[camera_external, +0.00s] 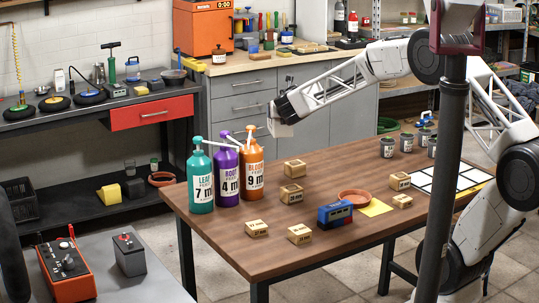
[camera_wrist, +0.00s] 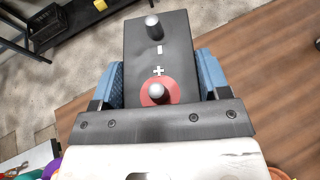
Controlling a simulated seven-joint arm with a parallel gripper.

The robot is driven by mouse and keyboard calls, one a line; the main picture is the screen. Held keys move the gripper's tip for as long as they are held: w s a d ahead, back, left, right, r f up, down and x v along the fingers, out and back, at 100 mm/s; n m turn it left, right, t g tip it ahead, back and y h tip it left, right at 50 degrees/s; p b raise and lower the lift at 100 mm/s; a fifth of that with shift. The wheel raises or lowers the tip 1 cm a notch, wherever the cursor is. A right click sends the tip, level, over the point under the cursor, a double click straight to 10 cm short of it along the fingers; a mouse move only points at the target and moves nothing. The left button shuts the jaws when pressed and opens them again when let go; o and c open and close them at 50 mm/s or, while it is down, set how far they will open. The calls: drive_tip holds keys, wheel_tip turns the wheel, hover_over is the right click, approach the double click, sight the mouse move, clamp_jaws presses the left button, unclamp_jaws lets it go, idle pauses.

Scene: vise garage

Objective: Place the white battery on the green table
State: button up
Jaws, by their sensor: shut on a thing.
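My gripper (camera_external: 276,112) is raised above the back left part of the brown wooden table, near the pump bottles. It is shut on a battery (camera_external: 281,128), whose side looks whitish in the external view. In the wrist view, the battery's dark grey top (camera_wrist: 160,45) shows a minus mark, a plus mark, two round metal posts and a red ring around the plus post. The blue fingers of my gripper (camera_wrist: 160,82) press on its two sides. I cannot make out a table that is clearly green.
Teal (camera_external: 201,181), purple (camera_external: 227,175) and orange (camera_external: 252,170) pump bottles stand close below my gripper. Wooden blocks and a blue box (camera_external: 335,213) are on the brown table (camera_external: 255,205). A grey table (camera_external: 100,285) holds an orange device (camera_external: 67,270) and a dark battery (camera_external: 129,255).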

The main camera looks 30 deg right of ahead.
drive_tip(key=s+d+f+m+g+h, duration=0.3)
drive_tip(key=s+m+g+h, duration=0.1)
drive_tip(key=s, duration=0.5)
drive_tip(key=s+d+f+m+g+h, duration=0.3)
drive_tip(key=s+m+h, duration=0.1)
drive_tip(key=s, duration=0.5)
drive_tip(key=shift+d+f+m+g, duration=0.25)
drive_tip(key=shift+m+g, duration=0.15)
drive_tip(key=shift+m, duration=0.4)
drive_tip(key=shift+f, duration=0.15)
drive_tip(key=shift+w+f, duration=0.1)
drive_tip(key=shift+f, duration=2.65)
drive_tip(key=shift+f, duration=2.1)
drive_tip(key=shift+f, duration=0.1)
